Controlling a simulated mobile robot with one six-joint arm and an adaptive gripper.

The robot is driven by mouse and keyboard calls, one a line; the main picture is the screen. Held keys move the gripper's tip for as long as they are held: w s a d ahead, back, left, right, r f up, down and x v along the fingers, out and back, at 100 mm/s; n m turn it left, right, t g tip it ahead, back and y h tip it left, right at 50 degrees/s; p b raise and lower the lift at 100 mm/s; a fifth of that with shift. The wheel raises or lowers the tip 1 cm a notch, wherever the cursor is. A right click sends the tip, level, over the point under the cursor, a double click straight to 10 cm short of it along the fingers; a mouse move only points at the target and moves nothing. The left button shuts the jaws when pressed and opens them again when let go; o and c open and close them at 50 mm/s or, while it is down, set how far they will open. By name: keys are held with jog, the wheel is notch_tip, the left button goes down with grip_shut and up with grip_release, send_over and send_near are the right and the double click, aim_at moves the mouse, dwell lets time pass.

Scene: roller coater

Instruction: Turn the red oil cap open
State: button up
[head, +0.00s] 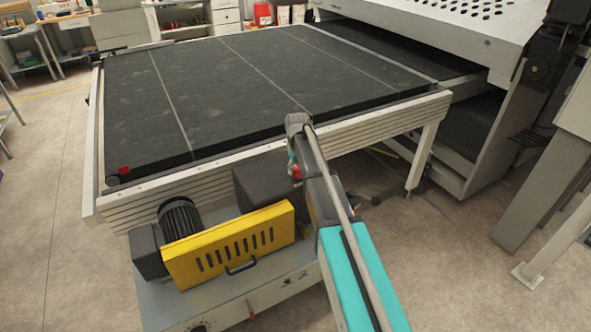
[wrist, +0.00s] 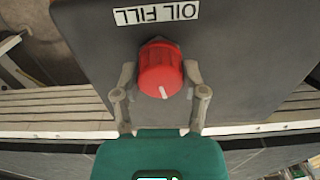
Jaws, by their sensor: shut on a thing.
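The red oil cap (wrist: 160,66) is a ridged round knob on the dark grey housing (wrist: 235,50), with a white line mark pointing toward the bottom of the wrist view. My gripper (wrist: 160,78) has one finger on each side of the cap and is shut on it. A white "OIL FILL" label (wrist: 156,14), upside down in the picture, sits just beyond the cap. In the head view only a small red part of the cap (head: 297,172) shows beside my arm, and my arm hides most of my gripper.
Open floor (head: 450,270) lies to the right.

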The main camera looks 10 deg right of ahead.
jog(key=o, duration=1.1)
jog(key=shift+o, duration=0.2)
jog(key=s+m, duration=0.3)
jog(key=s, duration=2.6)
jog(key=shift+a, duration=0.35)
